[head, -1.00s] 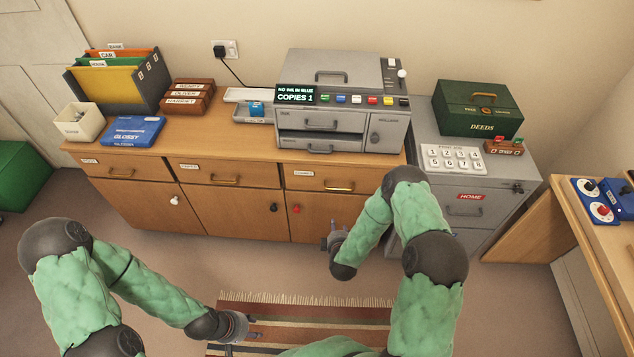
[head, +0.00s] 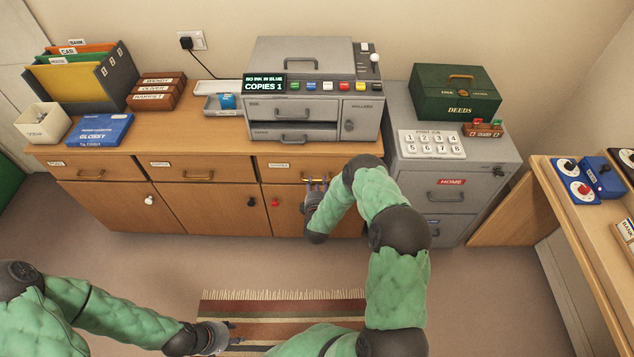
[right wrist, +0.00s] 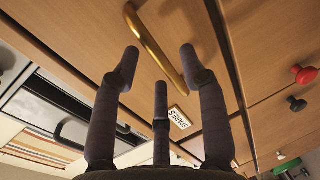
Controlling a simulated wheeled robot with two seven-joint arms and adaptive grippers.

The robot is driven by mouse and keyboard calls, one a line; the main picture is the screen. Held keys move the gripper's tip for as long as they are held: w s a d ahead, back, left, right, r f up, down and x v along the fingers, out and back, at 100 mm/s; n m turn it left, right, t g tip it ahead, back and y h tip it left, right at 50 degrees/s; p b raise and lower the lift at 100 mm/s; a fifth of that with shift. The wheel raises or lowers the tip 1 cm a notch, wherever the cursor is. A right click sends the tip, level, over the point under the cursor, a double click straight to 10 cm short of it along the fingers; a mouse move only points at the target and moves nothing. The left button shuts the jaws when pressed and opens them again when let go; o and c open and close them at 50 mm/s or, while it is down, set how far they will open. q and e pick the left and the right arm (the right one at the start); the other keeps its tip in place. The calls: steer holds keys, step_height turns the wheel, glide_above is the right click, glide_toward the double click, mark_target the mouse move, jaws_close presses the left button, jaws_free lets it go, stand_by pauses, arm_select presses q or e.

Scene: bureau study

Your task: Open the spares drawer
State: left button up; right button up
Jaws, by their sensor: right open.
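The spares drawer (head: 276,176) is the right-hand drawer of the wooden sideboard and is shut. Its label (right wrist: 179,118) reads SPARES in the right wrist view. Its brass bar handle (right wrist: 152,45) shows there between the fingertips, nearly in line with them. My right gripper (head: 317,184) is open in front of this handle; it also shows in the right wrist view (right wrist: 158,65). The fingers are not closed on the bar, and I cannot tell whether they touch it. My left gripper (head: 234,334) is open and empty, low over the striped rug.
A grey copier (head: 310,90) stands on the sideboard above the drawer. Cupboard doors with a white, a black and a red knob (head: 275,202) lie below. A grey filing cabinet (head: 450,190) stands close on the right. The floor in front is clear apart from the rug (head: 285,310).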

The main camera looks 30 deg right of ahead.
arm_select(q)
steer(key=shift+f+b, duration=0.3)
steer(key=shift+f, duration=0.15)
arm_select(e)
steer(key=shift+x, duration=1.35)
steer(key=shift+c, duration=0.3)
jaws_close()
steer(key=shift+s, duration=0.15)
